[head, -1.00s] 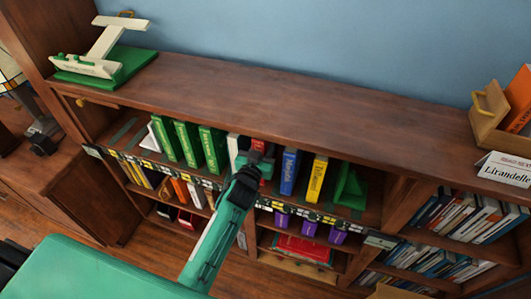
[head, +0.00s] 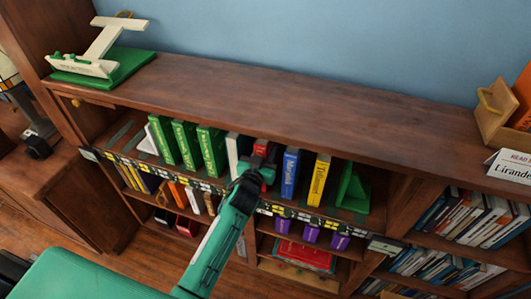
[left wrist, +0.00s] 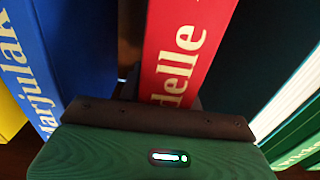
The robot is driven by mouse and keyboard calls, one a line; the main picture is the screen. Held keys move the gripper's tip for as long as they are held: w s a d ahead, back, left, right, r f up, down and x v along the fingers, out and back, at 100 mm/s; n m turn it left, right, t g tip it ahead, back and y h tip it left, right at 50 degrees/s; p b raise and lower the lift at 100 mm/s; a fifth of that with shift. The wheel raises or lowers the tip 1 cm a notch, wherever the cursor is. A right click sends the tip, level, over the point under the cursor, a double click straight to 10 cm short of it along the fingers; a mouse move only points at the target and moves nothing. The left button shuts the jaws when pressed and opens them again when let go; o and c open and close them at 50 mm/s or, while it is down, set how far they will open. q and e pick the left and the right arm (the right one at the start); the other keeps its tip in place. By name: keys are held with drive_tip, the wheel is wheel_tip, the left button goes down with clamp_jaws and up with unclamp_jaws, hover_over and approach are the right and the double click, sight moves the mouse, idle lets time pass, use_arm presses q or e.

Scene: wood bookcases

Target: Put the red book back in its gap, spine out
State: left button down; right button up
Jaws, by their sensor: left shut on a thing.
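The red book (head: 262,149) stands upright in the upper shelf row, between a pale book (head: 238,150) and the blue book (head: 290,172). My left gripper (head: 258,172) is at its front and hides most of it in the head view. In the left wrist view the red book (left wrist: 185,45) rises from behind the jaws with its lettered spine towards the camera. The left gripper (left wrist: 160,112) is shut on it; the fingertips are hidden. The blue book (left wrist: 72,60) is on one side and a dark book (left wrist: 265,55) on the other. My right gripper is not in view.
Several green books (head: 187,145) stand left of the pale book. A yellow book (head: 318,180) and a green bookend (head: 350,190) stand to the right. The shelf edge (head: 300,217) carries labels. The bookcase top (head: 300,115) is clear in the middle.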

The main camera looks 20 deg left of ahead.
use_arm(q)
drive_tip(key=c, duration=1.2)
unclamp_jaws()
drive_tip(key=shift+f, duration=0.1)
drive_tip(key=shift+o, duration=1.2)
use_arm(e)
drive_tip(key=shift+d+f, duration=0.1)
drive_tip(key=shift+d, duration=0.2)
use_arm(q)
drive_tip(key=s+p, duration=0.3)
drive_tip(key=s, duration=0.9)
drive_tip(key=shift+a, duration=0.25)
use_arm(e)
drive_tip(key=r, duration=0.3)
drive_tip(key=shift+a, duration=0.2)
